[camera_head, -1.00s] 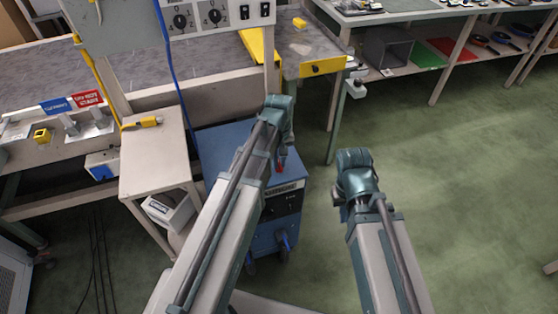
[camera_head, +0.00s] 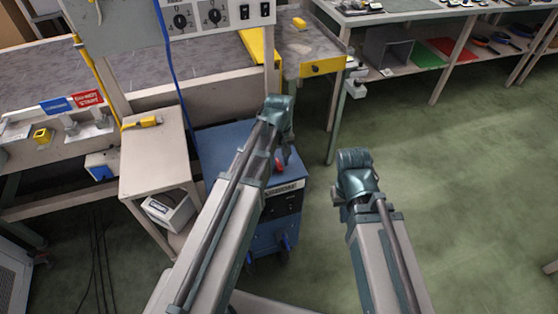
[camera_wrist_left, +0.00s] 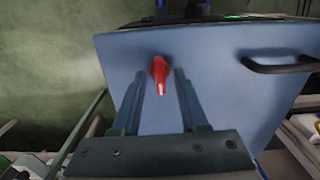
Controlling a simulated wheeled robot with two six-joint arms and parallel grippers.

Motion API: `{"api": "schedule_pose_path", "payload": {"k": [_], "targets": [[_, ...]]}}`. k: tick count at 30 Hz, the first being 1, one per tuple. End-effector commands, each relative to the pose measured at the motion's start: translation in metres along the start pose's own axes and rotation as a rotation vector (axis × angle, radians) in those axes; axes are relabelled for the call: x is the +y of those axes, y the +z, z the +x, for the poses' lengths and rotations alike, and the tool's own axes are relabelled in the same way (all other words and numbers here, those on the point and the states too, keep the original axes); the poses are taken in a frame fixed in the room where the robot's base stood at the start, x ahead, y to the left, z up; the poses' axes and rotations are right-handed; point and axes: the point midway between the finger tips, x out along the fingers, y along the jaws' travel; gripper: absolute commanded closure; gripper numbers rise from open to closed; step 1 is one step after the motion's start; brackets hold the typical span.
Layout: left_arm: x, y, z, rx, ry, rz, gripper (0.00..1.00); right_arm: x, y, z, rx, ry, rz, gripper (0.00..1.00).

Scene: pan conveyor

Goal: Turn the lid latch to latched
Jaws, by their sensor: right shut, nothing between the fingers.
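The lid latch is a small red knob (camera_wrist_left: 160,74) with a pale mark, on the blue lid (camera_wrist_left: 225,60) of the blue cabinet. In the left wrist view its narrow end points down the picture, towards my gripper. My left gripper (camera_wrist_left: 161,82) is open, with one finger on each side of the latch and gaps visible. In the head view, my left gripper (camera_head: 284,157) is above the cabinet, and a bit of the red latch (camera_head: 278,166) shows beside it. My right gripper (camera_head: 339,198) is shut and empty, mostly hidden by its wrist.
A black handle (camera_wrist_left: 278,67) stands on the lid to the right of the latch. A pale side table (camera_head: 152,165) with a yellow tool (camera_head: 141,122) is left of the cabinet. A conveyor (camera_head: 100,84) runs behind. Green floor (camera_head: 450,200) is free at the right.

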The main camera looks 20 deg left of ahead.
Motion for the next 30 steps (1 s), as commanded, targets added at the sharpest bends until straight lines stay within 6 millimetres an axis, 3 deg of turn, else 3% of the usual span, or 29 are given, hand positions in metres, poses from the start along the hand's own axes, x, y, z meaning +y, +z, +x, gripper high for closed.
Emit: {"api": "schedule_pose_path", "payload": {"k": [14, 20, 30], "targets": [[0.0, 0.0, -0.007, 0.0, 0.0, 0.001, 0.55, 0.001, 0.0, -0.007, 0.0, 0.0, 0.0, 1.0], [0.0, 0.0, -0.026, 0.0, 0.0, 0.001, 0.55, 0.003, 0.002, -0.026, 0.0, 0.0, 0.0, 1.0], [0.0, 0.0, -0.076, 0.0, 0.0, 0.001, 0.55, 0.007, 0.004, -0.076, 0.0, 0.0, 0.0, 1.0]]}}
